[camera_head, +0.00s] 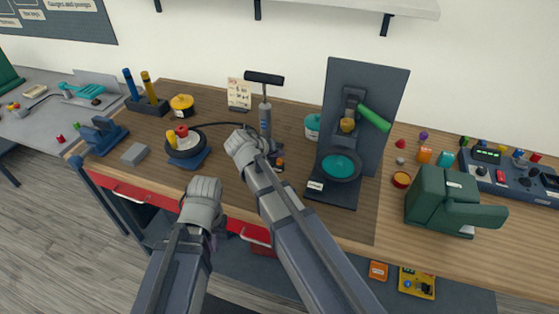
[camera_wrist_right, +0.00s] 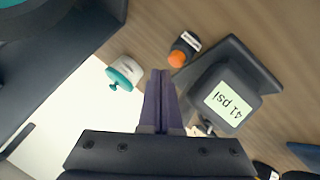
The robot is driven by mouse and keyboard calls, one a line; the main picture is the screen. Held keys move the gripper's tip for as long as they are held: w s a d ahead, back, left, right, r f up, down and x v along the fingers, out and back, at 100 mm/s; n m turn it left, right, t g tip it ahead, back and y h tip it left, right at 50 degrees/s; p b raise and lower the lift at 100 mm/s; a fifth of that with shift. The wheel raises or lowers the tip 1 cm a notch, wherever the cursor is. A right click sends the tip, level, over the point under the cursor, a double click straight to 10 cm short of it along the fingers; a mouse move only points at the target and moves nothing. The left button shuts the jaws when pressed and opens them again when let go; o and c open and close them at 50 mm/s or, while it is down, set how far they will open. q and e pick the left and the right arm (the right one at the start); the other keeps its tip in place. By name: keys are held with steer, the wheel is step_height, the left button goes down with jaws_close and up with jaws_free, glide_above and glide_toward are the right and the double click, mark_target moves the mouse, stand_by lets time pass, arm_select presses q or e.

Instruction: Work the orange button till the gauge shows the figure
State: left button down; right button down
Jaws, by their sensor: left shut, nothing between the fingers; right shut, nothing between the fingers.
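The orange button (camera_wrist_right: 179,58) sits on a small dark block beside the pump base in the right wrist view; it shows small in the head view (camera_head: 280,161). The gauge (camera_wrist_right: 228,104) has a pale screen that reads 41 psi, upside down. It belongs to the floor pump (camera_head: 265,115). A card (camera_head: 239,94) with small figures stands behind; I cannot read it. My right gripper (camera_wrist_right: 160,73) is shut and empty, its tips left of the gauge and below the button in the wrist view, apart from both. My left gripper (camera_head: 204,186) is shut and empty over the table's front edge.
A small wheel (camera_head: 185,146) on a blue stand is left of the pump, with a dark hose towards it. A teal-lidded pot (camera_head: 312,127) and a dark upright stand (camera_head: 365,95) are right of the pump. A green vice-like block (camera_head: 440,200) stands further right.

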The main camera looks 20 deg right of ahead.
stand_by(0.8)
steer(key=shift+f+b, duration=0.45)
steer(key=shift+f+b, duration=0.4)
stand_by(0.5)
stand_by(1.5)
steer(key=shift+r+p, duration=0.85)
steer(key=shift+r, duration=0.05)
step_height(320, 180, up, 5)
steer(key=p, duration=0.5)
